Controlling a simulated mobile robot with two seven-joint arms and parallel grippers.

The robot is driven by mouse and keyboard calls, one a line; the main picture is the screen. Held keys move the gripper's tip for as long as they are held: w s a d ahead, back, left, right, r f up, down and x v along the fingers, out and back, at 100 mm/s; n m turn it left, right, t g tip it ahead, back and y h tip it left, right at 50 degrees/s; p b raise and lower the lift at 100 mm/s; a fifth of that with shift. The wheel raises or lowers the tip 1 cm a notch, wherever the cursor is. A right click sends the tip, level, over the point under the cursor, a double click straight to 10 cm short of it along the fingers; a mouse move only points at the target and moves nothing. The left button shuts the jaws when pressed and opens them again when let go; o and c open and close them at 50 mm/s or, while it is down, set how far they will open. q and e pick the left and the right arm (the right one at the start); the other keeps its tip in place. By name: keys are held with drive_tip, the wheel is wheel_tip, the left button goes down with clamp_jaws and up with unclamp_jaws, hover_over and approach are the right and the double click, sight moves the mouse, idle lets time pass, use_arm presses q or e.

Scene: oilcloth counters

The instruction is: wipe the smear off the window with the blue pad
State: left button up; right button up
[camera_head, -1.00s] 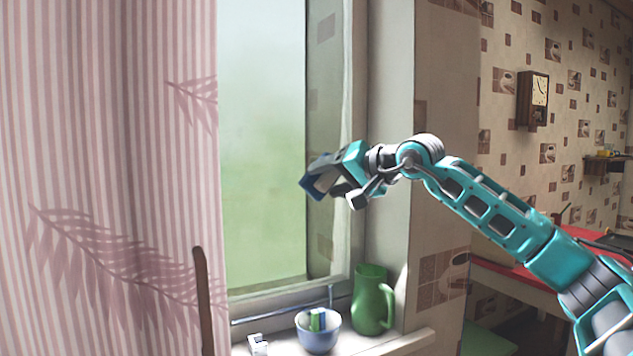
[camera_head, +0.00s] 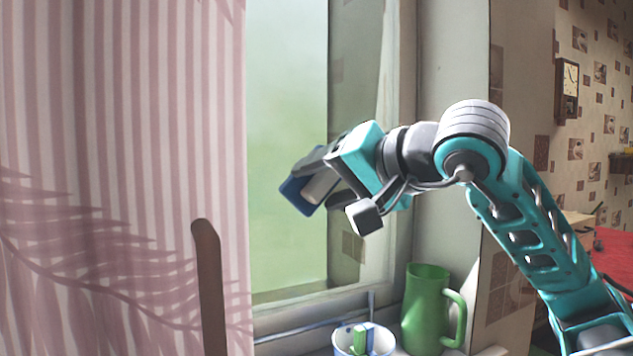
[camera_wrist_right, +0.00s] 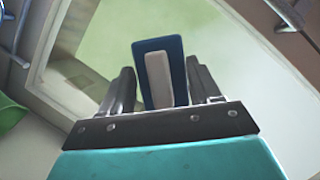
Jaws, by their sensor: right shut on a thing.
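The blue pad (camera_head: 292,194) has a pale grip block on its back. My right gripper (camera_head: 322,190) is shut on that block and holds the pad in front of the window pane (camera_head: 285,120), near its right side. In the right wrist view the pad (camera_wrist_right: 158,46) sits between the two fingers (camera_wrist_right: 161,88). I cannot tell whether the pad touches the glass. The pane looks hazy green, and I cannot make out a distinct smear. My left gripper is not in view.
A green jug (camera_head: 425,310) and a white-and-blue bowl (camera_head: 378,346) with a green item in it stand on the sill below. A striped pink curtain (camera_head: 120,120) hangs left of the pane. A brown wooden upright (camera_head: 209,290) stands before it. A wall clock (camera_head: 567,90) hangs at right.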

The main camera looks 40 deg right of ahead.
sight(312, 177)
drive_tip(key=shift+w+d+r+p, duration=0.1)
drive_tip(key=shift+w+r+p, duration=0.1)
drive_tip(key=shift+w+p, duration=0.2)
drive_tip(key=w+p, duration=0.1)
drive_tip(key=w+d+p, duration=0.1)
drive_tip(key=w, duration=0.1)
drive_tip(key=shift+w, duration=0.15)
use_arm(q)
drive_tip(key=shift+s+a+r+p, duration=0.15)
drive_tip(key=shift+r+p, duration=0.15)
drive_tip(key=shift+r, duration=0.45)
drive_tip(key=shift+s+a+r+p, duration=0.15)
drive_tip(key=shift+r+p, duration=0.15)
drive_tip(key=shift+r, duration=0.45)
use_arm(e)
drive_tip(key=shift+w+d+f, duration=0.15)
drive_tip(key=shift+w+d, duration=0.1)
drive_tip(key=shift+w, duration=0.45)
use_arm(q)
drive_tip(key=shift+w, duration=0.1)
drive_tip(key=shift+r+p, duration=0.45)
drive_tip(key=shift+p, duration=0.05)
use_arm(e)
drive_tip(key=shift+w+d, duration=0.3)
drive_tip(key=shift+w, duration=0.6)
